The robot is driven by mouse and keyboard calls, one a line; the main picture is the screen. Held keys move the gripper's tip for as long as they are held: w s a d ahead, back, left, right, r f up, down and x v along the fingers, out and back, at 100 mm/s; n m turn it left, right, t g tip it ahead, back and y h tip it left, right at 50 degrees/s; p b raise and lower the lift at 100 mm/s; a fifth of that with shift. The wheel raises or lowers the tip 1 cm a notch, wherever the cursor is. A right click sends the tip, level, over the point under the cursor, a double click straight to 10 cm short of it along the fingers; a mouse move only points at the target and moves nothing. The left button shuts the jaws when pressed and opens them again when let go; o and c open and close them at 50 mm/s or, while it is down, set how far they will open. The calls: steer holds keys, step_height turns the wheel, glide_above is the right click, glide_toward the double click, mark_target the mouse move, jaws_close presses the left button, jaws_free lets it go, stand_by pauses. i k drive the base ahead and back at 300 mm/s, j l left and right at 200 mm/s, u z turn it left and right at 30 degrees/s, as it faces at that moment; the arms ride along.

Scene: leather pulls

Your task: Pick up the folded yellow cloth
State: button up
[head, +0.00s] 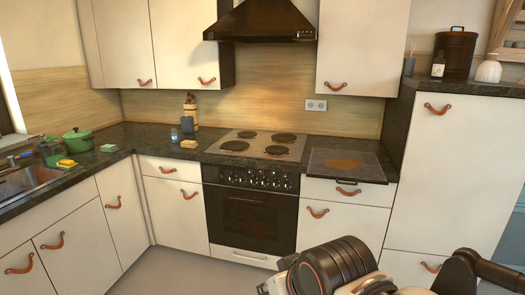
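A small pale yellow block-like piece (189,144) lies on the dark counter left of the stove; it may be the folded cloth. A brighter yellow piece (67,163) lies on the counter by the sink, and I cannot tell if it is a cloth or a sponge. My arm shows at the bottom right. A dark jointed part at the lower right edge may be my gripper (482,266); its fingertips cannot be made out. It is far from both yellow pieces.
A green pot (77,141) and a small green block (109,148) stand near the sink (30,180). The floor ahead is clear.

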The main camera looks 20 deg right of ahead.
mark_target(186, 143)
steer(key=i+j, duration=0.1)
steer(key=i, duration=0.3)
steer(key=i+j+z, duration=0.15)
steer(key=i, duration=0.25)
steer(key=i+j, duration=0.15)
steer(key=i, duration=0.25)
steer(key=i+j+z, duration=0.15)
steer(key=i, duration=0.25)
steer(key=i+j+z, duration=0.1)
steer(key=i+j, duration=0.65)
steer(key=i, duration=0.2)
steer(key=i+j+z, duration=0.1)
steer(key=i+j, duration=0.75)
steer(key=i+l+z, duration=0.15)
steer(key=i+l, duration=0.1)
steer(key=l, duration=0.05)
